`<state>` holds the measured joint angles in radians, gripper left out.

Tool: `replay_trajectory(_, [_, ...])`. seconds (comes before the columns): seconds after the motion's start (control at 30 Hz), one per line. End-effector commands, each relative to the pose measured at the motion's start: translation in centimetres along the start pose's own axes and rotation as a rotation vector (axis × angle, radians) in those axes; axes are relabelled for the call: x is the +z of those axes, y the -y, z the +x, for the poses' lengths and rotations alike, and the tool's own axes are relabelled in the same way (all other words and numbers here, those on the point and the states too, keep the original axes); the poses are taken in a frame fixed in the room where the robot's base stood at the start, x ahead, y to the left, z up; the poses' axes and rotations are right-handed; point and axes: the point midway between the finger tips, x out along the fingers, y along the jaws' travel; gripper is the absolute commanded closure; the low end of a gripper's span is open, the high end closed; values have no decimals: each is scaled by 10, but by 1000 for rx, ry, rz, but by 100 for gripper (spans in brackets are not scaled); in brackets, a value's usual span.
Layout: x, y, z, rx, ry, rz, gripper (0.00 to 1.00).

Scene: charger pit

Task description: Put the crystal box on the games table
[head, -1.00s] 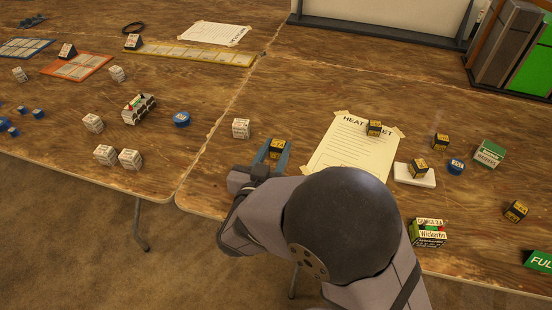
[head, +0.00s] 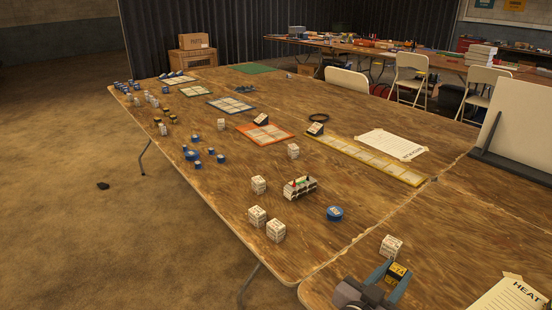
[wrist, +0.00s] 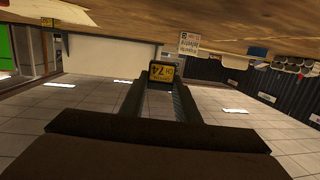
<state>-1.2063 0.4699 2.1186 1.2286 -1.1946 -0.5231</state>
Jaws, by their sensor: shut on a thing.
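The crystal box (head: 397,271) is a small black and yellow box marked 74. My gripper (head: 394,280) is shut on it, with a blue finger on each side, at the near right of the wooden tables. The box (wrist: 162,73) also shows between the fingertips of my gripper (wrist: 161,80) in the upside-down wrist view. How far it is above the wood is unclear. A long cluttered table (head: 450,58) stands across the back; I see no label telling whether it is the games table.
A white printed cube (head: 391,246) stands just behind my gripper. White cubes, a small rack (head: 300,187) and a blue round tin (head: 334,213) are on the table to the left. Folding chairs (head: 410,78) stand before the back table. Open floor (head: 70,200) lies left.

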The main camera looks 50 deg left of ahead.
Motion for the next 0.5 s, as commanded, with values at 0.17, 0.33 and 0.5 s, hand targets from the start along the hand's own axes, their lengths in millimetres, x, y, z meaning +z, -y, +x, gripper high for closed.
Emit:
replay_trajectory(0.17, [-10, 79, 2, -169, -2, -20, 92])
replay_trajectory(0.33, [-34, 154, -4, -361, -3, -50, 92])
replay_trajectory(0.5, [-54, 208, -18, -532, -2, -79, 92])
